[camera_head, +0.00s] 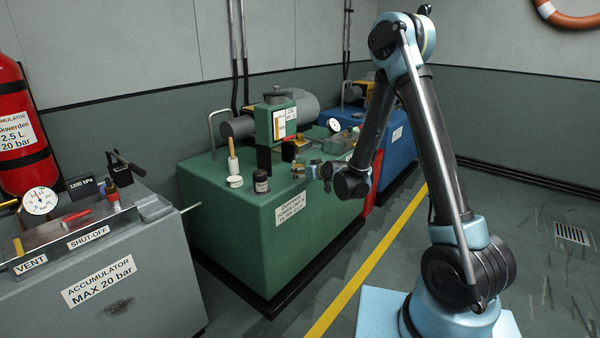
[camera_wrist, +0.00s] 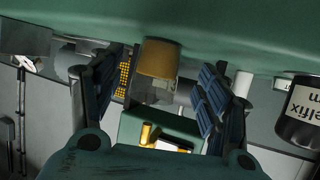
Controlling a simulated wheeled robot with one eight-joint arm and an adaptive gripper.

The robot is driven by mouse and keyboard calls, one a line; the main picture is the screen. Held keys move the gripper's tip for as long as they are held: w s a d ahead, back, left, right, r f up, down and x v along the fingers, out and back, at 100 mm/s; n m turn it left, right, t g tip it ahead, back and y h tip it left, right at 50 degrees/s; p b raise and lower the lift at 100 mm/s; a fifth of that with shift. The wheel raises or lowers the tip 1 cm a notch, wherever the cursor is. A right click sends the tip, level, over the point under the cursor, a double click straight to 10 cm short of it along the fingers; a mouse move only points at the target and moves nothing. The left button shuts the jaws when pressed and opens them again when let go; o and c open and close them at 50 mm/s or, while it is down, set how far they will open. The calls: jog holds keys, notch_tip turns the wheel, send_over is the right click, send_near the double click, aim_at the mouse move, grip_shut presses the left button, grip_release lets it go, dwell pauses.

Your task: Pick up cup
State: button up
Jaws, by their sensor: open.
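My gripper (camera_wrist: 158,82) is open, with one dark ribbed finger on each side of the cup. Gaps show between the cup and both fingers, so neither seems to touch it. In the head view my gripper (camera_head: 310,171) is low over the right part of the green tank top. There a small tan patch (camera_head: 298,168) at the fingertips seems to be the cup, mostly too small to make out.
The green tank (camera_head: 225,225) also bears a dark labelled jar (camera_head: 261,182), a pale jar (camera_head: 235,182) and a wooden-handled tool (camera_head: 232,160). The dark jar (camera_wrist: 305,115) stands right of my fingers in the wrist view. A green pump block (camera_head: 276,122) rises behind.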

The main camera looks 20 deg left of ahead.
jog(key=shift+r+x, duration=0.15)
jog(key=shift+x, duration=1.2)
jog(key=shift+r+x, duration=0.1)
jog(key=shift+x, duration=1.25)
jog(key=shift+w+r, duration=0.1)
jog(key=shift+w, duration=0.05)
jog(key=c, duration=1.3)
jog(key=shift+r, duration=0.15)
jog(key=shift+c, duration=0.2)
